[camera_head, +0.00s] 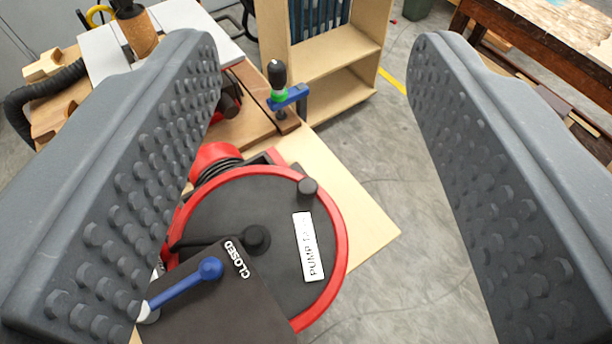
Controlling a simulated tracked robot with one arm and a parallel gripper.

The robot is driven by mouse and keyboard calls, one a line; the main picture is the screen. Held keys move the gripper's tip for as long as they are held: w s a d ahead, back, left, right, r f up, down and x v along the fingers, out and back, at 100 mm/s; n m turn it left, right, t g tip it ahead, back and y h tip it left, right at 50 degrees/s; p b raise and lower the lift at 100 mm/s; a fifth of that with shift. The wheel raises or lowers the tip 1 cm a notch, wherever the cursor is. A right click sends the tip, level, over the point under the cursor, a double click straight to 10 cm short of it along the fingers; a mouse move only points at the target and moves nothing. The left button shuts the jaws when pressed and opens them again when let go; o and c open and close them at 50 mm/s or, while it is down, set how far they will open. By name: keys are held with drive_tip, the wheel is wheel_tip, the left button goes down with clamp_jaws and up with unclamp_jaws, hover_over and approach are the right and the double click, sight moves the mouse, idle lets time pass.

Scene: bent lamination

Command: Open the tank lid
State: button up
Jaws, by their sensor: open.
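The tank lid (205,216) is a round dark disc with a red rim, lying level on a light wooden board. A white label (308,247) reading "PUMP" and more unclear text is on it, and a small dark knob (307,187) stands near its upper right edge. A dark panel (222,311) marked "CLOSED" covers its lower left part and carries a blue lever (187,282). My gripper (318,170) is open and empty, with its two grey studded fingers wide apart. The lid lies beyond them, and the left finger hides part of its left side.
A clamp (287,92) with a blue body and green-black handle stands on the bench behind the lid. A wooden shelf unit (335,65) is farther back, and a wooden table (545,40) is at upper right. Grey floor (405,200) is clear right of the board.

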drive_tip(key=w+f+n+g+p, duration=0.3)
drive_tip(key=w+f+g+p, duration=0.15)
drive_tip(key=w, duration=0.45)
drive_tip(key=n+g+p, duration=0.8)
drive_tip(key=g+p, duration=0.3)
drive_tip(key=p, duration=0.3)
hover_over(308, 187)
wheel_tip(308, 187, down, 11)
wheel_tip(308, 187, down, 14)
drive_tip(key=p, duration=0.3)
drive_tip(key=shift+d+r, duration=0.1)
drive_tip(key=shift+r, duration=0.05)
clamp_jaws()
